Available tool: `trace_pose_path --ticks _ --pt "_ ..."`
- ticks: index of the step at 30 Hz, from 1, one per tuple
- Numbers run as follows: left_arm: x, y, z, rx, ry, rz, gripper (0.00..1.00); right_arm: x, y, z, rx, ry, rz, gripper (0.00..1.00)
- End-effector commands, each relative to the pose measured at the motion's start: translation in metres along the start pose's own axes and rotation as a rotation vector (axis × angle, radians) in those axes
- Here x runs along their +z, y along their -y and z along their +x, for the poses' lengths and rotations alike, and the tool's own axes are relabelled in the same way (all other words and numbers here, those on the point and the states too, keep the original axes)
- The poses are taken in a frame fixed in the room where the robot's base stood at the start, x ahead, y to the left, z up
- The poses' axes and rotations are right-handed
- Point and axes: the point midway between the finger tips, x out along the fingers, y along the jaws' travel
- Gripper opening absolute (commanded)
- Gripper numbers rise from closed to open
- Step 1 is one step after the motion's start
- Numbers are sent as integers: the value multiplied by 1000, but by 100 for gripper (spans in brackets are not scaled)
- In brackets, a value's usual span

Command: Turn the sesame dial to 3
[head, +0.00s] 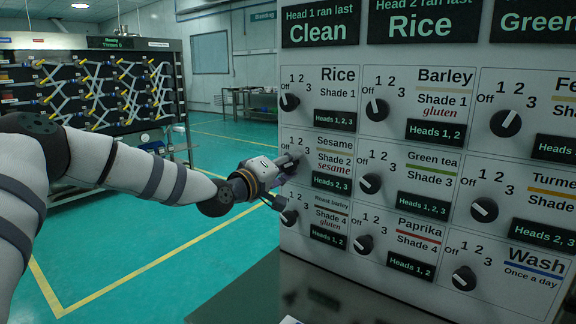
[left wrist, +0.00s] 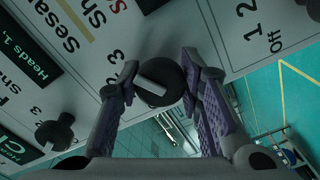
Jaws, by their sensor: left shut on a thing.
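The sesame dial (left wrist: 158,82) is a round black knob with a white pointer bar. In the left wrist view it sits between the two fingers of my left gripper (left wrist: 156,92), which is shut on it. The numerals 2 and 3 show at its upper left; I cannot tell exactly which mark the bar points at. In the head view my left gripper (head: 290,165) covers the dial beside the Sesame label (head: 334,143), which reads Shade 2 with a display reading Heads 2, 3. My right gripper is not in view.
The rice dial (head: 289,102) is just above and the roast barley dial (head: 289,217) just below, both close to my gripper. The green tea dial (head: 370,183) is to the right. A rack with yellow handles (head: 95,85) stands at the back left; green floor lies open between.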

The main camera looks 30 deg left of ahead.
Motion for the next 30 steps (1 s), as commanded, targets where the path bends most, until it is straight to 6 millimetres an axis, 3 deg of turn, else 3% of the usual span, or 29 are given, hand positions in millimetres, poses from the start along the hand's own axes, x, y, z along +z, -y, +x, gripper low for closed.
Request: trace_pose_path --ticks 15,16,18,26,30 --pt "-1 1 0 -1 -3 16 5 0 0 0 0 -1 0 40" --pt "-1 1 0 -1 -3 16 40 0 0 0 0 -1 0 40" --pt "-1 0 0 0 -3 15 54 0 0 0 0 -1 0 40" --pt "-1 0 0 0 -2 15 54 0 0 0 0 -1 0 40" --pt "-2 0 -15 1 -4 11 54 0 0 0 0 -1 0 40"
